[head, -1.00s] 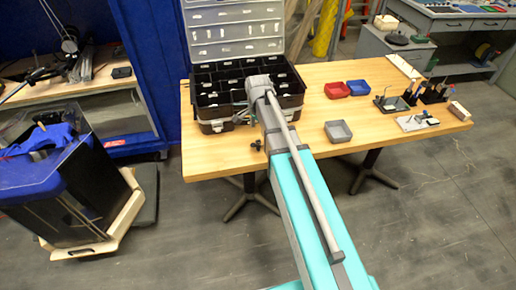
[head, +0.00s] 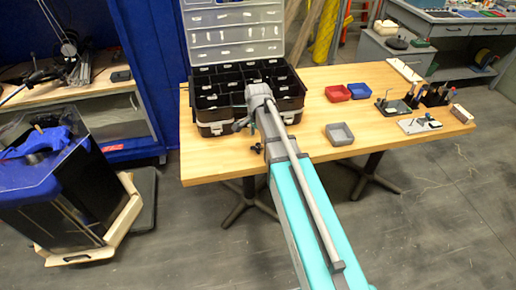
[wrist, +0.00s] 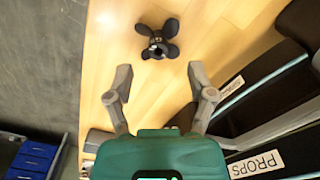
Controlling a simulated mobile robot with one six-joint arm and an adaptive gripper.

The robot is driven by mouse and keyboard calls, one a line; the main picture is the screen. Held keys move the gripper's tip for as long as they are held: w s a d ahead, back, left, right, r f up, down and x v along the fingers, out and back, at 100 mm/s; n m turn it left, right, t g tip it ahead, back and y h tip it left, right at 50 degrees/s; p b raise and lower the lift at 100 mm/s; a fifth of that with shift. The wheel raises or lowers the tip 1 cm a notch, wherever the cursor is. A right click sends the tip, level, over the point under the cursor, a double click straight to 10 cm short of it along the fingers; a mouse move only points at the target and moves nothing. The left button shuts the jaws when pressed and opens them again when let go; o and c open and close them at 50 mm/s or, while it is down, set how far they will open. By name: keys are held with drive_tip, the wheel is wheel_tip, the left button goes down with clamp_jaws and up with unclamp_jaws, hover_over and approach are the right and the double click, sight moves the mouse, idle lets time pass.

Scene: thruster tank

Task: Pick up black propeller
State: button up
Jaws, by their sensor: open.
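The black propeller (wrist: 157,40) lies on the wooden table (wrist: 110,60) near its edge, at the top middle of the wrist view. In the head view it is a small dark shape (head: 257,147) on the table just left of my arm. My gripper (wrist: 157,82) is open and empty, its two fingers spread apart. The propeller shows beyond the fingertips, roughly in line with the gap between them. It is not between the fingers.
An open black organizer box (head: 215,130) with a raised clear lid stands left of my arm; a PROPS label (wrist: 255,165) shows on it.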

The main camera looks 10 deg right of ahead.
sight(258, 145)
drive_tip(key=shift+f+b, duration=2.3)
drive_tip(key=shift+f, duration=0.15)
drive_tip(key=shift+d, duration=0.1)
drive_tip(key=c, duration=0.8)
